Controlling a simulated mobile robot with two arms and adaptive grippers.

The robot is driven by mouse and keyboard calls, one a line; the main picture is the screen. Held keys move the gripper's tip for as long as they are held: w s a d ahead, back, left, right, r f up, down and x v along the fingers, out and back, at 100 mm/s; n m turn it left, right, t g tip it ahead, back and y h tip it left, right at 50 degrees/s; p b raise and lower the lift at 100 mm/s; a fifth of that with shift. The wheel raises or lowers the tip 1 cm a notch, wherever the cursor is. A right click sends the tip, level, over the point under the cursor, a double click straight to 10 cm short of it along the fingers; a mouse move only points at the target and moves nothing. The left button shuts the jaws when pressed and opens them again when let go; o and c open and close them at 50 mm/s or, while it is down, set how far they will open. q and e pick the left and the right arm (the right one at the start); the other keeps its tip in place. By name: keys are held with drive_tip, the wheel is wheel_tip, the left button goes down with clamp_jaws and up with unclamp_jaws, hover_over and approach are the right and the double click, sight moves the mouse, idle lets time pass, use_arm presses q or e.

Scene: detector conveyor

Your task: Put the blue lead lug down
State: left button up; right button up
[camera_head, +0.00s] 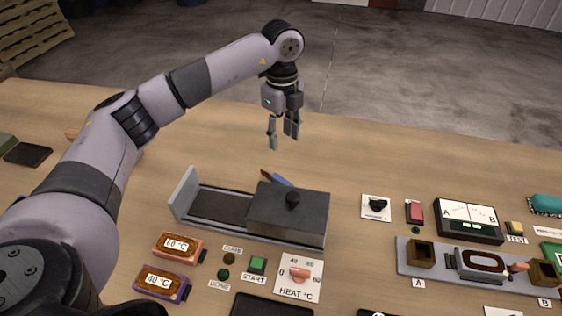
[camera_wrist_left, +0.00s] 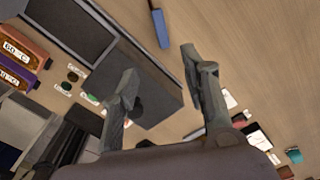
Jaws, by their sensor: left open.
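The blue lead lug (camera_head: 281,181) lies on the wooden table just behind the grey box of the conveyor, with a brownish end at its far left. The box hides part of it in the head view. It also shows near the top of the left wrist view (camera_wrist_left: 161,28). My left gripper (camera_head: 284,140) is open and empty, pointing down above the table behind the lug. In the left wrist view its two fingers (camera_wrist_left: 160,62) are spread apart, with the lug beyond them and not between them. My right gripper is not in view.
The conveyor (camera_head: 218,206) with its dark-knobbed grey box (camera_head: 290,222) stands in front of the lug. Two temperature blocks, a start button and a heat dial (camera_head: 299,274) lie nearer me. A meter (camera_head: 468,220) and a long fixture (camera_head: 420,269) are at right. The table behind is clear.

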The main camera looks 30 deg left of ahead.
use_arm(q)
drive_tip(key=f, duration=0.1)
drive_tip(key=p, duration=0.4)
hover_over(285, 182)
drive_tip(key=a, duration=0.1)
wheel_tip(285, 182, down, 10)
drive_tip(key=shift+r, duration=0.1)
drive_tip(key=shift+f, duration=0.5)
drive_tip(key=shift+s+d+f, duration=0.1)
drive_tip(key=shift+d+f, duration=0.05)
drive_tip(key=shift+f, duration=0.15)
drive_tip(key=f+p, duration=0.2)
drive_tip(key=f, duration=0.1)
drive_tip(key=shift+d+f, duration=0.3)
drive_tip(key=shift+d, duration=0.1)
drive_tip(key=shift+f, duration=0.5)
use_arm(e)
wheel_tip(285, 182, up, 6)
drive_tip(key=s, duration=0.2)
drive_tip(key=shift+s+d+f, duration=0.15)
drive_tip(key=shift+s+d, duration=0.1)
